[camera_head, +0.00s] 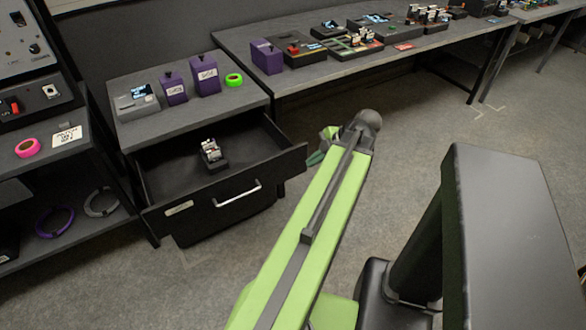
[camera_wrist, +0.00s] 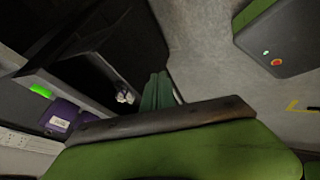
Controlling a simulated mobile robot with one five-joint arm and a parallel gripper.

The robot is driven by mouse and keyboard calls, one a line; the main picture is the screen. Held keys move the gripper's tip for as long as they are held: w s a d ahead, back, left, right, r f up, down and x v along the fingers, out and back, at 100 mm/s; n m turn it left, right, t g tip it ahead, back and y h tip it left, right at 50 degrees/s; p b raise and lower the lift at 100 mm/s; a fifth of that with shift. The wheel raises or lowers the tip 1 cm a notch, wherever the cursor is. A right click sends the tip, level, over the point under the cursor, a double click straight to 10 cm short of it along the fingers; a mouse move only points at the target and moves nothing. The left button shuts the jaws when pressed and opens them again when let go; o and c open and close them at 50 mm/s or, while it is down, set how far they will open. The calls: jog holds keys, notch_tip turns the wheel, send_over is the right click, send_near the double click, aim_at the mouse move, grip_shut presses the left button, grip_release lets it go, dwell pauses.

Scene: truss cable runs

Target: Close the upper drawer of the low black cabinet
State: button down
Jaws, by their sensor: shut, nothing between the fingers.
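The low black cabinet (camera_head: 133,88) stands left of the middle in the head view. Its upper drawer (camera_head: 175,186) is pulled well out, with a pale bar handle (camera_head: 237,194) and a label on its front. A small black holder with white pieces (camera_head: 212,154) sits inside the drawer; it also shows in the wrist view (camera_wrist: 124,96). My gripper (camera_head: 318,151) is shut and empty, near the right end of the drawer front. Its green fingers also show in the wrist view (camera_wrist: 161,78). The arm partly hides the gripper, and I cannot tell whether it touches the drawer.
On the cabinet top are a grey device (camera_head: 136,103), purple blocks (camera_head: 204,75) and a green tape roll (camera_head: 234,79). A long table (camera_head: 340,65) with several devices runs behind to the right. A shelf unit (camera_head: 60,150) stands at left. Floor in front of the drawer is clear.

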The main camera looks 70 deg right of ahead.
jog(key=s, duration=0.1)
jog(key=b, duration=0.8)
send_near(284, 172)
jog(key=s+x, duration=0.1)
jog(key=x, duration=0.3)
jog(key=shift+w+f, duration=0.1)
jog(key=shift+w, duration=0.5)
